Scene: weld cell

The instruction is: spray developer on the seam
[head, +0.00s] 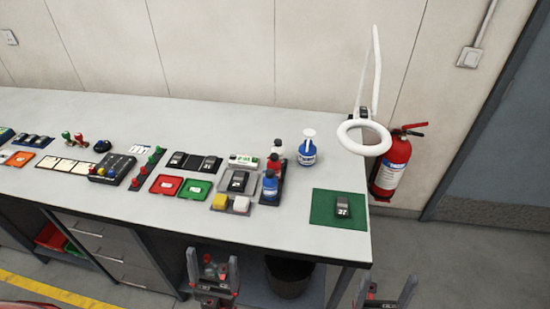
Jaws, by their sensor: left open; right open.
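Several small spray-type bottles with dark caps stand in a dark rack at the right of the bench, among them a red one (273,163) and a blue one (270,185); their labels are too small to read, so I cannot tell which is developer. A dark grey part (343,210) with a white mark lies on a green mat (322,216) near the bench's right corner. Its seam is too small to make out. My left gripper (212,257) is open and empty in front of the bench. My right gripper (387,282) is open and empty, right of the bench corner.
A blue bottle with white pump top (307,152) stands behind the rack. A white ring lamp (363,137) overhangs the bench's right edge. A fire extinguisher (392,165) hangs at right.

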